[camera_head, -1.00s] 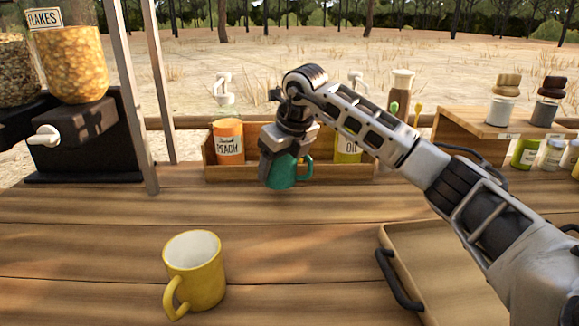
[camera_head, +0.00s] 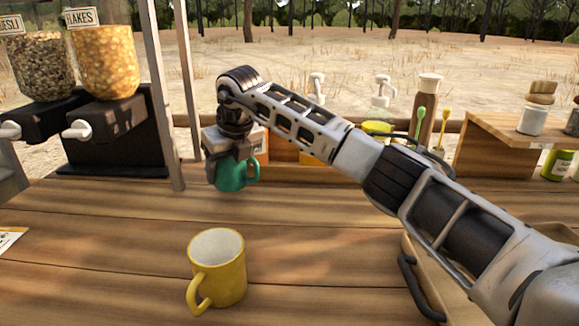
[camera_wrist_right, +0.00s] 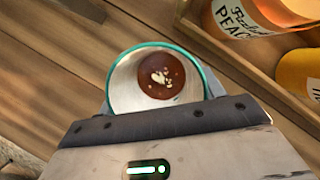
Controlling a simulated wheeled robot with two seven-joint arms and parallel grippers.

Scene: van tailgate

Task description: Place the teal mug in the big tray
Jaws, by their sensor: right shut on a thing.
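The teal mug (camera_head: 232,175) hangs upright in my right gripper (camera_head: 230,158), above the wooden counter. In the right wrist view the mug's rim (camera_wrist_right: 113,88) frames a brown drink with pale bits on top. My right gripper is shut on the mug; its fingertips are mostly hidden by the mug and the gripper body. A tray (camera_head: 428,262) with a dark handle lies at the lower right, largely covered by my right arm; only its left part and a bit of rim show. My left gripper is not in view.
A yellow mug (camera_head: 222,272) stands at front centre. A wooden box (camera_head: 335,172) with bottles, including an orange peach bottle (camera_wrist_right: 235,18), is behind my arm. Cereal dispensers (camera_head: 105,65) and posts stand at the left. A shelf with jars (camera_head: 495,148) is at the right.

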